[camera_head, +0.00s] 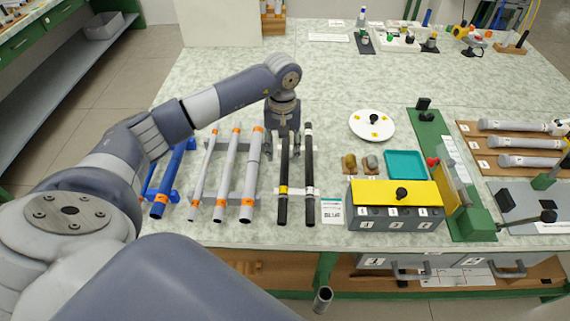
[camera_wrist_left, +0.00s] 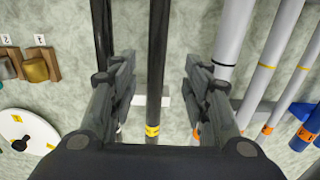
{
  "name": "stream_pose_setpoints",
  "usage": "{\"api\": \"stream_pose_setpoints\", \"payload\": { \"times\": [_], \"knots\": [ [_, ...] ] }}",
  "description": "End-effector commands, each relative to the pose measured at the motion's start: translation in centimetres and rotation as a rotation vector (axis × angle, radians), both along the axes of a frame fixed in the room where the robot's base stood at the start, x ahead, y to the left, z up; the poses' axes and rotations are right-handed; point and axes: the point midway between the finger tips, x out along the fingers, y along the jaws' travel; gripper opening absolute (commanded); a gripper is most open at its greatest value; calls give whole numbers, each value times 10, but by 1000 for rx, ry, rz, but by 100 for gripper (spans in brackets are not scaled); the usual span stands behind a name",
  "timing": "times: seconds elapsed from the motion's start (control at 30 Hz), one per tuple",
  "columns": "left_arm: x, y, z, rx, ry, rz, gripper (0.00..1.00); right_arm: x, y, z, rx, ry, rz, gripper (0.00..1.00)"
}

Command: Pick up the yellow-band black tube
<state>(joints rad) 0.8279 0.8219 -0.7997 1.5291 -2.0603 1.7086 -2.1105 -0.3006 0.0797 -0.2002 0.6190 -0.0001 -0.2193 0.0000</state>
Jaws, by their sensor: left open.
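The yellow-band black tube (camera_head: 283,207) lies on the table, pointing away from me, with its yellow band toward the near end. A second black tube (camera_head: 309,208) with a white band lies parallel on its right. My left gripper (camera_head: 282,146) is over the far part of the yellow-band tube, open and empty. In the left wrist view the yellow-band tube (camera_wrist_left: 156,60) runs between the two open fingers of the gripper (camera_wrist_left: 158,78), and its yellow band shows below them. The gripper hides part of the tube's far end in the head view. My right gripper is not in view.
Grey tubes with orange ends (camera_head: 228,180) and blue tubes (camera_head: 163,190) lie to the left. A yellow-topped grey box (camera_head: 372,223), a teal tray (camera_head: 405,164) and a white round plate (camera_head: 371,133) stand to the right. The table behind the gripper is mostly clear.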

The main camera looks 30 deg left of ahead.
Motion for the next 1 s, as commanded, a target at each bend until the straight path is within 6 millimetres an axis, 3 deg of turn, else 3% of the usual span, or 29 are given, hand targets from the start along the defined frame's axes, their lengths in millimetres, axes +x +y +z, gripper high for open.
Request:
{"api": "stream_pose_setpoints", "payload": {
  "times": [0.4,0.67,0.7,0.87,1.0],
  "knots": [
    [0,-4,-49,-3,1,2,44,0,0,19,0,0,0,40],
    [1,-4,-54,-3,-2,1,44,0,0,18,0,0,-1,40],
    [1,-4,-54,-3,-2,1,42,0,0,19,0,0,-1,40],
    [1,-4,-53,-2,-1,1,7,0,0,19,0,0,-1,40],
    [1,-4,-53,-1,-2,1,6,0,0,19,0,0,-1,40]
  ]
}}
